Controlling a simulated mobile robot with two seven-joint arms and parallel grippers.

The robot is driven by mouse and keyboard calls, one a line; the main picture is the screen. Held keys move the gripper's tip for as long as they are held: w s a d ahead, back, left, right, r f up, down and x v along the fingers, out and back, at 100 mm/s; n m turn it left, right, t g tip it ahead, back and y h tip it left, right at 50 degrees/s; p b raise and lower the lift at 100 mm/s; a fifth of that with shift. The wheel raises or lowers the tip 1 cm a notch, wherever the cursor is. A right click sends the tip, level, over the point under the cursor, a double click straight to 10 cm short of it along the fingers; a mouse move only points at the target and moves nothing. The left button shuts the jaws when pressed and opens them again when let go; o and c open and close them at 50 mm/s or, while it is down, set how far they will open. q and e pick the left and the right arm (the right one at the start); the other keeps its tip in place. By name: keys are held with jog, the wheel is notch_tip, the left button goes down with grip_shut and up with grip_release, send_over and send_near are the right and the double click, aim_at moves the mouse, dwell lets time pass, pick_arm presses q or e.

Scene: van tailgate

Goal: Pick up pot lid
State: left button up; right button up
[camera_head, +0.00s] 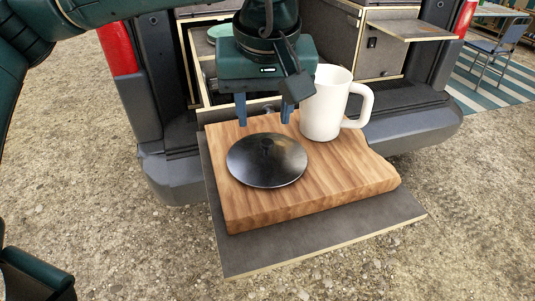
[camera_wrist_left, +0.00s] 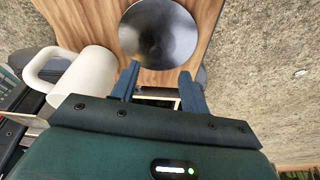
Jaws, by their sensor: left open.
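The pot lid (camera_head: 266,160) is a round, dark, shiny disc lying on a thick wooden board (camera_head: 340,184). It also shows in the left wrist view (camera_wrist_left: 158,34), beyond my fingertips. My left gripper (camera_head: 263,112) points down above the far edge of the board, behind the lid and apart from it. Its two blue fingers are spread with nothing between them, as the left wrist view (camera_wrist_left: 158,76) also shows. A small dark knob seems to sit at the lid's middle, but it is hard to make out. My right gripper cannot be made out.
A white mug (camera_head: 325,104) stands on the board just right of my left gripper. The board rests on a grey pull-out shelf (camera_head: 320,240) at the van's rear. Cabinets (camera_head: 385,45) stand behind. A folding chair (camera_head: 494,50) is far right. Gravel lies around.

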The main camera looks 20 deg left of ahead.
aim_at(267, 141)
pick_arm(q)
jog(key=shift+d+p+x, duration=0.15)
jog(key=shift+x, duration=1.55)
jog(key=shift+d+p+x, duration=0.1)
jog(key=shift+p+x, duration=0.05)
jog(key=shift+x, duration=1.55)
jog(key=shift+w, duration=0.1)
jog(key=shift+c, duration=0.6)
grip_shut()
